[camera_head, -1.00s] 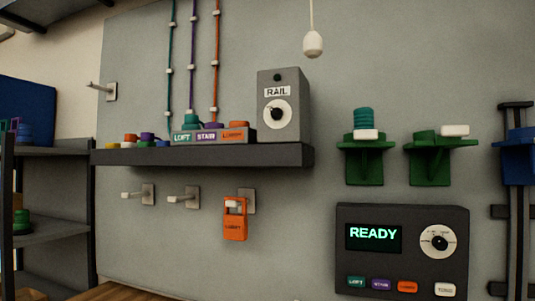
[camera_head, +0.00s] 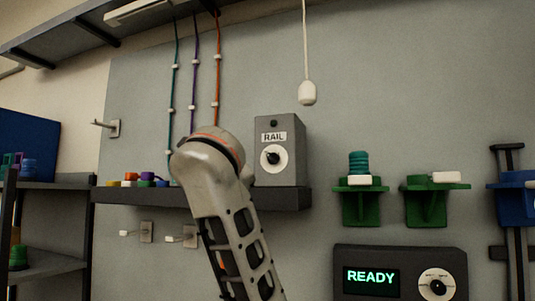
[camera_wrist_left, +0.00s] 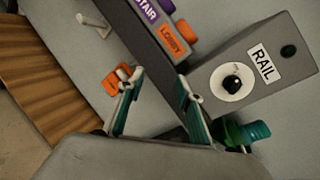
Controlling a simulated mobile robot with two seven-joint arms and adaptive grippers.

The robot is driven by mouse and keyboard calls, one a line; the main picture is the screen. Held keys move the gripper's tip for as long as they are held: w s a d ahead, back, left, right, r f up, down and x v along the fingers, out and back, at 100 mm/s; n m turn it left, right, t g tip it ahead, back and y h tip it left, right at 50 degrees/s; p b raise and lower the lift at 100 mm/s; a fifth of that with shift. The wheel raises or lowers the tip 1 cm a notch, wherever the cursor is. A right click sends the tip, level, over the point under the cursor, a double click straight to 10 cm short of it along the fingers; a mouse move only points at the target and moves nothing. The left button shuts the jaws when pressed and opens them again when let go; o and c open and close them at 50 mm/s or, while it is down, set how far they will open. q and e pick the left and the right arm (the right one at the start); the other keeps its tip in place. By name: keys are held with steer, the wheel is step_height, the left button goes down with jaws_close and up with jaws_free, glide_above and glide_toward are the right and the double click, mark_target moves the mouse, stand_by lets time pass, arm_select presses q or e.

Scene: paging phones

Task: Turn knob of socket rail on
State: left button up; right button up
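The socket rail box (camera_head: 292,165) is a grey box marked RAIL, standing on the dark shelf. Its knob (camera_head: 271,158) is black on a round white dial, below a dark, unlit-looking green lamp (camera_head: 274,124). In the left wrist view, the knob (camera_wrist_left: 232,84) and the box (camera_wrist_left: 273,84) are tilted at right. My left gripper (camera_wrist_left: 160,88) shows two spread fingers with green pads and nothing between them. Its right finger appears near the shelf edge below the knob, apart from the knob. An arm of mine crosses the head view, with its gripper out of sight. My right gripper is not seen.
The shelf (camera_head: 290,199) juts out below the box. An orange tag (camera_wrist_left: 115,79) hangs beside the left finger in the wrist view. A green bracket (camera_head: 361,206) bears a teal stack (camera_head: 359,163) to the right. A READY panel (camera_head: 453,260) sits below; a cord pull (camera_head: 308,92) hangs above.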

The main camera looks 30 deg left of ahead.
mark_target(269, 156)
arm_select(q)
steer(key=s+d+r+m+t+h, duration=0.2)
steer(key=d+r+t+h, duration=0.25)
steer(key=d+r, duration=0.35)
steer(key=shift+g+h, duration=0.25)
steer(key=shift+g, duration=0.1)
steer(key=x, duration=0.2)
steer(key=p+x, duration=0.1)
steer(key=x, duration=0.1)
steer(key=p+x, duration=0.1)
steer(key=x, duration=0.1)
steer(key=shift+w+a+r, duration=0.1)
steer(key=shift+a+r, duration=0.15)
steer(key=shift+a, duration=0.15)
steer(key=shift+w+a+p, duration=0.15)
steer(key=shift+w+p, duration=0.15)
steer(key=shift+w, duration=0.4)
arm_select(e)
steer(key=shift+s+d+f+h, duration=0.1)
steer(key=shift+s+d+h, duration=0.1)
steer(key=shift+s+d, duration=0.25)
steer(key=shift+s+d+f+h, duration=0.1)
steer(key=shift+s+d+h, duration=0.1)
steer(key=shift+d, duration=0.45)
arm_select(q)
steer(key=shift+c, duration=0.2)
jaws_close()
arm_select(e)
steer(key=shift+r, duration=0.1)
